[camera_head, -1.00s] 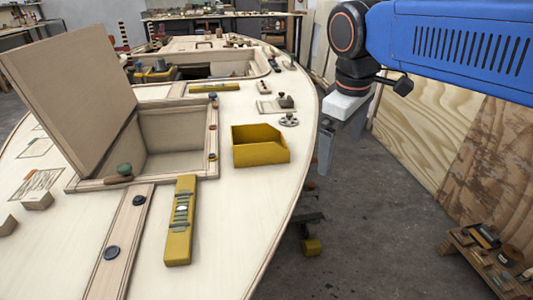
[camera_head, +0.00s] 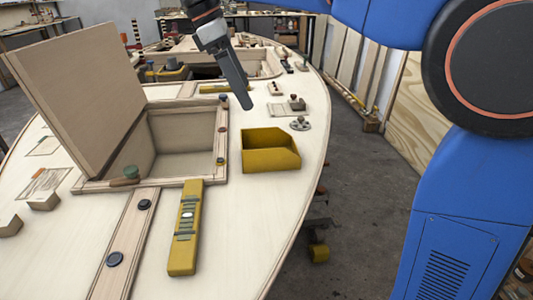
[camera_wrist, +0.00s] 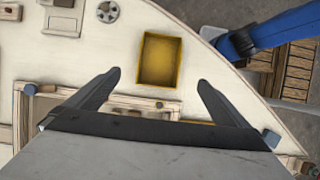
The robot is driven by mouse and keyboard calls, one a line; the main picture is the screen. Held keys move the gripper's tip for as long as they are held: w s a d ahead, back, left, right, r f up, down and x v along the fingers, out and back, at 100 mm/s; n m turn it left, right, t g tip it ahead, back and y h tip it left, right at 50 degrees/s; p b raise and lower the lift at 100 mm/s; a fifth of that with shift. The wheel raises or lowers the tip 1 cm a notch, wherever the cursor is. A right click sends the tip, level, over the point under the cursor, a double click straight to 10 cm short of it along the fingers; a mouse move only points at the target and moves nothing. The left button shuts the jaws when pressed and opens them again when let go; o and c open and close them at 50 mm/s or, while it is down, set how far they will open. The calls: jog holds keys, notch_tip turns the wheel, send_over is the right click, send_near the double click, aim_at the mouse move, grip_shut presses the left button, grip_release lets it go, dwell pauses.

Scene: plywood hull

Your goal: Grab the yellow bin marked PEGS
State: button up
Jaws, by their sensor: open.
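A yellow open-topped bin (camera_head: 270,152) sits on the pale plywood deck, right of the open hatch and near the hull's right edge. No PEGS marking is legible on it. In the wrist view the bin (camera_wrist: 160,60) lies beyond my fingertips, roughly between them in picture width. My gripper (camera_head: 245,105) hangs above the deck, up and left of the bin in the head view. In the wrist view my gripper (camera_wrist: 157,78) has its two dark fingers spread wide with nothing between them.
The open hatch (camera_head: 182,135) has its lid (camera_head: 75,85) standing up on the left. A yellow spirit level (camera_head: 186,228) lies in front of the bin. A small grey wheel-shaped fitting (camera_head: 300,123) and a small block (camera_head: 297,103) sit behind it. Bare deck (camera_head: 232,225) shows in front of the bin.

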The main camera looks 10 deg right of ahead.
send_near(267, 139)
jog(key=s+d, duration=0.2)
jog(key=s, duration=0.3)
jog(key=shift+a+f+x, duration=0.1)
jog(key=shift+a+x, duration=0.1)
jog(key=shift+x, duration=0.85)
jog(key=shift+a+f+x, duration=0.1)
jog(key=shift+a+x, duration=0.15)
jog(key=shift+x, duration=0.8)
jog(key=shift+a+f+x, duration=0.1)
jog(key=shift+a+x, duration=0.1)
jog(key=shift+x, duration=0.9)
jog(key=shift+s, duration=0.1)
jog(key=c, duration=1)
jog(key=shift+r, duration=0.2)
